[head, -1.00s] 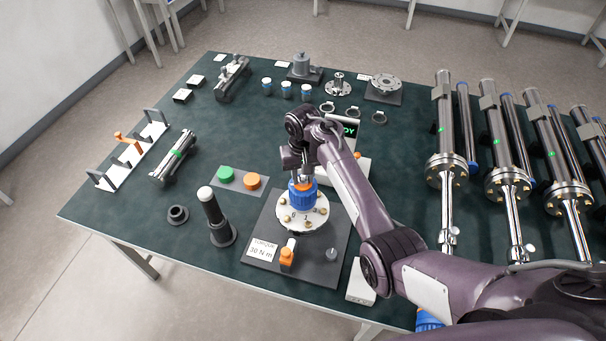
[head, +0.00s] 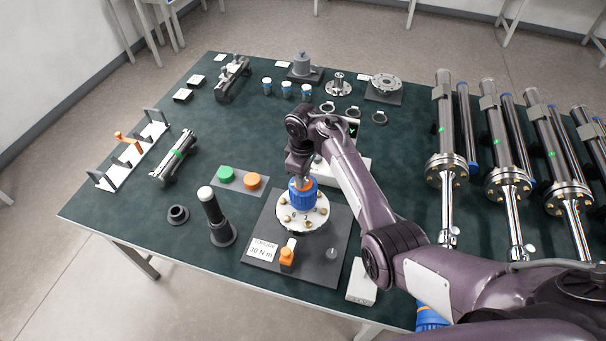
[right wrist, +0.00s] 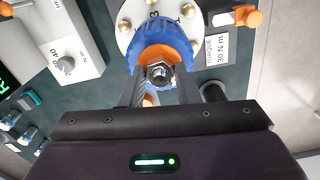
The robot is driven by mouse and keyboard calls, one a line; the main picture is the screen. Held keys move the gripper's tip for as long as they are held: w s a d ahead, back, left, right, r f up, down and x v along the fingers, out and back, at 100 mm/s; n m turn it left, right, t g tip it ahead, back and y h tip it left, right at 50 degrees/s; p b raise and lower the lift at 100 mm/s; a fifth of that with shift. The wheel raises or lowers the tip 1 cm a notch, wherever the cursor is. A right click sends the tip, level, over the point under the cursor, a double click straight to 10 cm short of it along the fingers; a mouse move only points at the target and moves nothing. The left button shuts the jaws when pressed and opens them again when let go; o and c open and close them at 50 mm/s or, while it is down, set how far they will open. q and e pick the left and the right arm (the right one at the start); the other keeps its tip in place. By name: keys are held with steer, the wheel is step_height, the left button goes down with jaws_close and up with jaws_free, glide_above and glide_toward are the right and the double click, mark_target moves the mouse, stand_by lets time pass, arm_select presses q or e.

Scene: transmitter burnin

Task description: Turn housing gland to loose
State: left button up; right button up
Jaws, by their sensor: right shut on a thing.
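The housing gland (head: 303,196) is a blue ribbed cap with an orange part at its top. It sits upright on a round white flange (head: 297,220) with several brass bolts, on a dark grey plate. My right gripper (head: 302,182) comes down from above and is shut on the gland. In the right wrist view the gland (right wrist: 166,47) shows between the two fingers, with a metal nut (right wrist: 159,72) in its middle. Part of the gland's grip area is hidden by the fingers. My left gripper is not in view.
A torque card (head: 262,250) and an orange-topped piece (head: 287,258) stand on the plate's front. A black post with a white top (head: 211,211) stands to the left. A white box (head: 350,168) stands behind. Several steel cylinders (head: 448,130) line the right.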

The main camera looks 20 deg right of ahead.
steer(key=n, duration=0.3)
steer(key=shift+n, duration=0.5)
steer(key=o, duration=1)
step_height(320, 180, up, 8)
steer(key=shift+f+b, duration=0.1)
steer(key=shift+b, duration=0.5)
